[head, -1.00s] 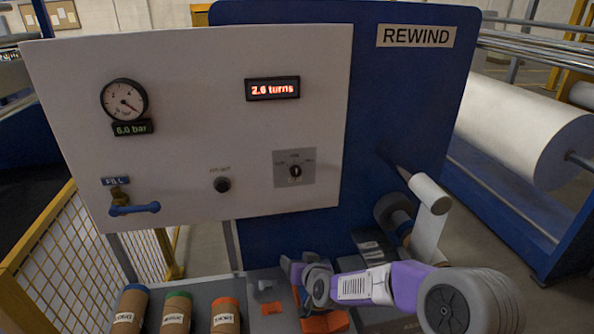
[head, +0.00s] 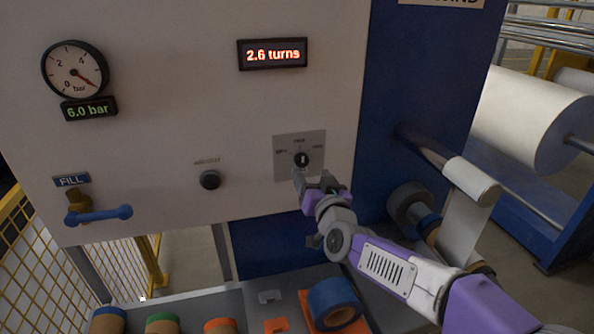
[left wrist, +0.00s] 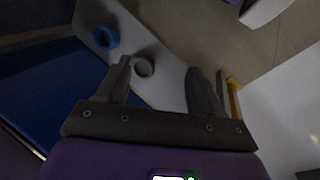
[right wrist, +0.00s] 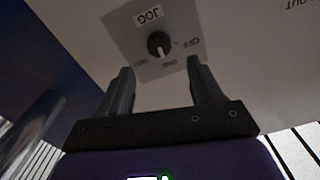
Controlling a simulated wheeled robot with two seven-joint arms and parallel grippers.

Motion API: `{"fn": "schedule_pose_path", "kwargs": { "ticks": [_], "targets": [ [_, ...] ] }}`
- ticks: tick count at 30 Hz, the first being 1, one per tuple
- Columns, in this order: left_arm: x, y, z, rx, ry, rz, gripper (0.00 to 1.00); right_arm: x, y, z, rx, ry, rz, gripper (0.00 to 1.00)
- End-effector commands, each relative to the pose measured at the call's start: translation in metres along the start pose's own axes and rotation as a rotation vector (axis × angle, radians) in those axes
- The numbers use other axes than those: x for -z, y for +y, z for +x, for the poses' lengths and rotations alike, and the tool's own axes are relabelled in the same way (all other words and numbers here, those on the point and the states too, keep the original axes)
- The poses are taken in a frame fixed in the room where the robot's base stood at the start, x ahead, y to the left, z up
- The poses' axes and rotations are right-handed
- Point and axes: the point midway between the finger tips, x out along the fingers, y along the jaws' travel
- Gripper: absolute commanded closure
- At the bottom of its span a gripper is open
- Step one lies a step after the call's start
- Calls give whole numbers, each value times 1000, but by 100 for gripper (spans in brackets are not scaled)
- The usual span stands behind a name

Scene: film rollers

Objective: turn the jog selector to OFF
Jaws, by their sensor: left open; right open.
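The jog selector is a round black knob (head: 301,160) on a grey square plate on the white panel. In the right wrist view the knob (right wrist: 158,43) shows upside down with labels JOG, OFF and ONE around it. Its pale pointer mark appears to face ONE; OFF is to one side. My right gripper (right wrist: 161,72) is open, its fingers short of the knob and on either side of it in that view. In the head view the right gripper (head: 310,184) is just below the plate. My left gripper (left wrist: 172,66) is open and empty, outside the head view.
A black button (head: 210,180) and a blue FILL lever (head: 98,215) sit left of the selector. Rollers with white film (head: 465,215) are at right. Below is a grey bench (head: 262,283) with a blue roll (head: 335,303) and several brown rolls.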

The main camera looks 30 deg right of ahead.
Motion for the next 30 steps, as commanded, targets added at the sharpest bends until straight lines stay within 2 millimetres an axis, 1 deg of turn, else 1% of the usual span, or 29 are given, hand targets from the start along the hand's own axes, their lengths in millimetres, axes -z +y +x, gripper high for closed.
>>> {"fn": "schedule_pose_path", "kwargs": {
  "ticks": [1, 5, 12, 18, 23, 29, 30],
  "targets": [
    [0, -2, 5, 0, 0, 0, 33, -4, 1, 1, 0, 1, 0, 35],
    [0, -1, 4, 0, 0, 0, 33, -4, 1, 10, 0, 0, 0, 35],
    [0, 0, 1, 0, 0, 0, 33, -4, 1, 46, 0, -1, 2, 35],
    [0, 0, -1, 0, 0, 0, 33, -3, 0, 69, 1, 0, 2, 35],
    [0, 0, -1, 0, 0, 0, 33, -3, 1, 75, 0, 1, 1, 35],
    [0, 0, -1, 0, 0, 0, 33, -4, 1, 76, 0, 0, 1, 35],
    [0, 0, -1, 0, 0, 0, 33, -4, 1, 76, 0, 0, 1, 37]
  ]
}}
